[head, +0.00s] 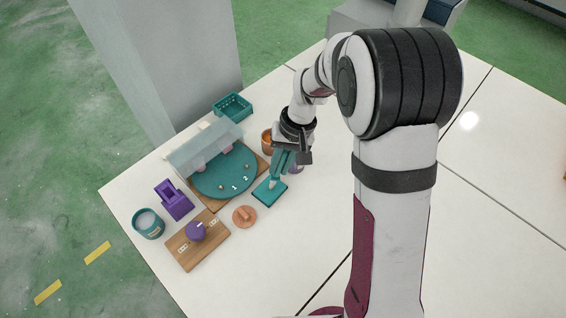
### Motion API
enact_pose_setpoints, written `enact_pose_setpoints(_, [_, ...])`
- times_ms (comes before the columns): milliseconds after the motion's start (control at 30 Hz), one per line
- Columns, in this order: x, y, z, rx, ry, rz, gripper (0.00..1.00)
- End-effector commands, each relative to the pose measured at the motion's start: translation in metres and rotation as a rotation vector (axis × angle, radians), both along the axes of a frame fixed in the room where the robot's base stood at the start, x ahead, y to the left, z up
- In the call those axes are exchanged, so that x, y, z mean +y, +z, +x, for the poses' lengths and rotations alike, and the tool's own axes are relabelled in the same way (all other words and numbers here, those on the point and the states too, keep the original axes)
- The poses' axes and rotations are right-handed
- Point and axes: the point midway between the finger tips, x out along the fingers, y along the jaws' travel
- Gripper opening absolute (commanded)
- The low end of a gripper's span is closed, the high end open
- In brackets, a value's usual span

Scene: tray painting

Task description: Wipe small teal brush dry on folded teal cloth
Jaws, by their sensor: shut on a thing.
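My gripper (287,160) is shut on the small teal brush (276,176), which points down and slightly to the left. The folded teal cloth (270,194) lies flat on the white table just below the gripper. The pale brush tip is over the cloth and looks to be at its surface, but I cannot tell whether it touches. The fingers and the upper part of the brush are hard to tell apart at this size.
A round teal tray (215,187) with a clear cover (196,147) is left of the cloth. An orange cup (266,138), teal basket (246,107), purple holder (178,202), teal jar (148,231), wooden board (198,258) and orange disc (236,219) stand around. The table's right side is bare.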

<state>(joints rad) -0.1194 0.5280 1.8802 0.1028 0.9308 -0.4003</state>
Motion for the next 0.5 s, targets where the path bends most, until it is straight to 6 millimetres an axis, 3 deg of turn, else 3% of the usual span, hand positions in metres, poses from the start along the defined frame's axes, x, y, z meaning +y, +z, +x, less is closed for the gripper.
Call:
enact_pose_setpoints(267, [0.015, 0.000, -0.001, 0.001, 0.001, 0.000, 0.00])
enact_pose_setpoints(500, [0.009, 0.000, 0.000, 0.000, -0.001, 0.000, 0.00])
